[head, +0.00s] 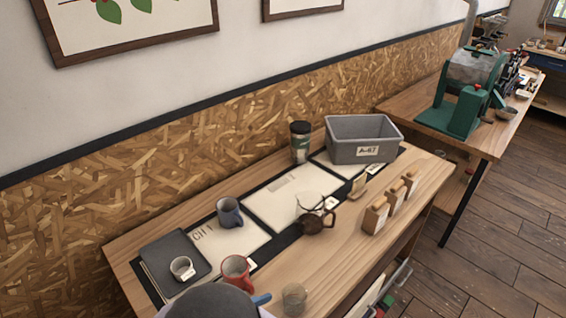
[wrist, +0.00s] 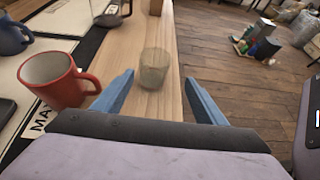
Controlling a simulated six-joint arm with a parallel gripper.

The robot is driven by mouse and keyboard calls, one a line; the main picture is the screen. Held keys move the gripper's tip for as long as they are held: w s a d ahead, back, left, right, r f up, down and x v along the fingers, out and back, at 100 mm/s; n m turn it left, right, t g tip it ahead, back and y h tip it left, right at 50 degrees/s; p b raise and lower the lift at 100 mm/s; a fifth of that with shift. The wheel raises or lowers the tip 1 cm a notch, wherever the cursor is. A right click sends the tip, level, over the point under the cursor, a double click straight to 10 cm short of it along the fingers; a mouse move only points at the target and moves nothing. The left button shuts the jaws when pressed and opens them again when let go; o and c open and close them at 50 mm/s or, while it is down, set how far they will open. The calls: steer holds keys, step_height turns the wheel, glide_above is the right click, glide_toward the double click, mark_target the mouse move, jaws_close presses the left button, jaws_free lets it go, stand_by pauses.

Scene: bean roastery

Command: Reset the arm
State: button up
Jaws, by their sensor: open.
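My gripper (wrist: 158,97) is open in the wrist view, its two blue fingers spread apart with nothing held between them. A small clear glass (wrist: 154,68) stands on the wooden table beyond the fingers and shows in the gap between them; it also shows in the head view (head: 294,299). A red mug (wrist: 58,80) stands to the left of the left finger. In the head view my arm covers the bottom edge, and only one blue finger (head: 261,299) shows beside the red mug (head: 236,271).
A green machine (head: 463,105) stands on another table.

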steer(key=m+g, duration=0.1)
steer(key=s+d+m+g+y+b, duration=0.1)
steer(key=g, duration=0.1)
steer(key=s+f+m+g, duration=0.1)
steer(key=g, duration=0.1)
steer(key=shift+s+d+y+b, duration=0.15)
steer(key=shift+s+y+b, duration=0.05)
steer(key=shift+y+b, duration=0.1)
steer(key=shift+s+a+m+g+y, duration=0.25)
steer(key=shift+s+m+g+y, duration=0.1)
steer(key=shift+m+g+y, duration=0.3)
steer(key=shift+a+r+m+g+y+b, duration=0.25)
steer(key=shift+m+g+y+b, duration=0.4)
steer(key=shift+m, duration=0.3)
steer(key=w+a+r+m+y, duration=0.1)
steer(key=w+r+m+y, duration=0.35)
steer(key=m+y, duration=0.25)
steer(key=s+d+m+p, duration=0.1)
steer(key=s+d+m, duration=0.2)
steer(key=d+m, duration=0.3)
steer(key=s+d+m+g+h+p, duration=0.1)
steer(key=s+d+m+p, duration=0.1)
steer(key=d+m, duration=0.5)
steer(key=shift+s+d+f+m+h, duration=0.3)
steer(key=shift+s+d, duration=0.25)
steer(key=shift+d, duration=2.3)
